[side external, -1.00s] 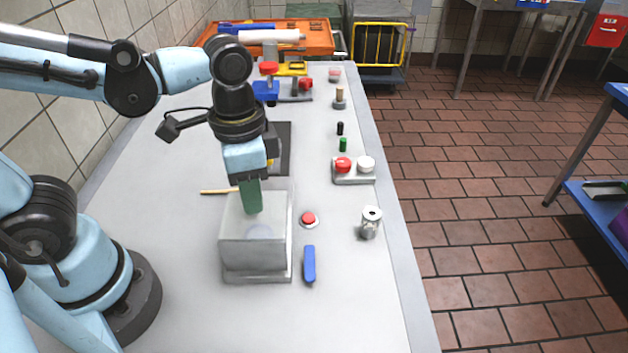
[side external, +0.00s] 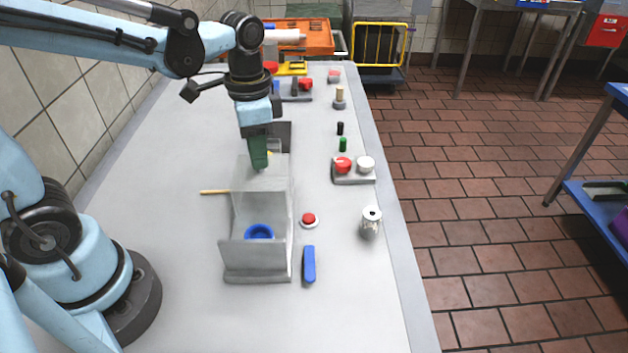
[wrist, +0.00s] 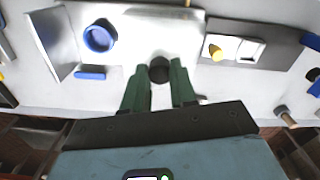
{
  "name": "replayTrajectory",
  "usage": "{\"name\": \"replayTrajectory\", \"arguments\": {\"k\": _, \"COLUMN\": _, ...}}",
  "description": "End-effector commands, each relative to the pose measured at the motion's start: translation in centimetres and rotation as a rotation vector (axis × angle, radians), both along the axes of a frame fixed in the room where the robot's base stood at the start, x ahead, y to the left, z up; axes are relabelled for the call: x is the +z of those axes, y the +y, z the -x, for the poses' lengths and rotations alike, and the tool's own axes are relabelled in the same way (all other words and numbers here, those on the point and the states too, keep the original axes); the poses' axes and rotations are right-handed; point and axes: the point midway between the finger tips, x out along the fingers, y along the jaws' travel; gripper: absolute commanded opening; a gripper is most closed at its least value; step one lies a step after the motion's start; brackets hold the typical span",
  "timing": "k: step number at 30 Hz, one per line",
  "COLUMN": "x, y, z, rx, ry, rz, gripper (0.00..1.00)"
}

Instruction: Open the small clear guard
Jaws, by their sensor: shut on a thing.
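The small clear guard (side external: 262,180) is a see-through panel raised at the far end of a grey open-topped housing (side external: 257,262). It shows as a pale panel in the wrist view (wrist: 168,30). A blue ring-shaped part (side external: 259,231) sits uncovered inside the housing, also in the wrist view (wrist: 99,38). My gripper (side external: 258,162) is at the raised guard's far upper edge, its green fingers pointing down. In the wrist view the fingers (wrist: 160,80) are shut around a dark round knob (wrist: 159,67). The exact contact is partly hidden.
Right of the housing are a red button (side external: 308,219), a blue bar (side external: 309,264) and a can (side external: 371,222). A block with red and white knobs (side external: 353,173) lies further back. A wooden stick (side external: 215,192) lies to the left. The left bench is mostly clear.

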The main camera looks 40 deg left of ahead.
Motion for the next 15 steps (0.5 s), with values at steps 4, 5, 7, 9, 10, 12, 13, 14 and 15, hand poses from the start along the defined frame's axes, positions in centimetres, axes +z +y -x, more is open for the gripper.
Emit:
{"name": "replayTrajectory", "arguments": {"k": 4, "x": -0.01, "y": 0.0, "z": 0.0, "rx": -0.001, "ry": -0.001, "rz": 0.0, "gripper": 0.0}}
{"name": "replayTrajectory", "arguments": {"k": 5, "x": -0.01, "y": -0.01, "z": 0.01, "rx": -0.001, "ry": -0.001, "rz": 0.0, "gripper": 0.0}}
{"name": "replayTrajectory", "arguments": {"k": 7, "x": -0.01, "y": -0.01, "z": 0.02, "rx": -0.001, "ry": -0.001, "rz": 0.0, "gripper": 0.32}}
{"name": "replayTrajectory", "arguments": {"k": 9, "x": -0.01, "y": -0.01, "z": 0.02, "rx": -0.001, "ry": -0.001, "rz": 0.0, "gripper": 0.43}}
{"name": "replayTrajectory", "arguments": {"k": 10, "x": -0.01, "y": -0.02, "z": 0.03, "rx": -0.001, "ry": -0.001, "rz": 0.0, "gripper": 0.48}}
{"name": "replayTrajectory", "arguments": {"k": 12, "x": -0.01, "y": -0.02, "z": 0.03, "rx": -0.001, "ry": -0.001, "rz": 0.0, "gripper": 0.52}}
{"name": "replayTrajectory", "arguments": {"k": 13, "x": -0.01, "y": -0.02, "z": 0.04, "rx": -0.001, "ry": -0.001, "rz": 0.0, "gripper": 0.52}}
{"name": "replayTrajectory", "arguments": {"k": 14, "x": -0.01, "y": -0.02, "z": 0.04, "rx": -0.001, "ry": -0.001, "rz": 0.0, "gripper": 0.52}}
{"name": "replayTrajectory", "arguments": {"k": 15, "x": -0.01, "y": -0.02, "z": 0.04, "rx": -0.001, "ry": -0.001, "rz": 0.0, "gripper": 0.52}}
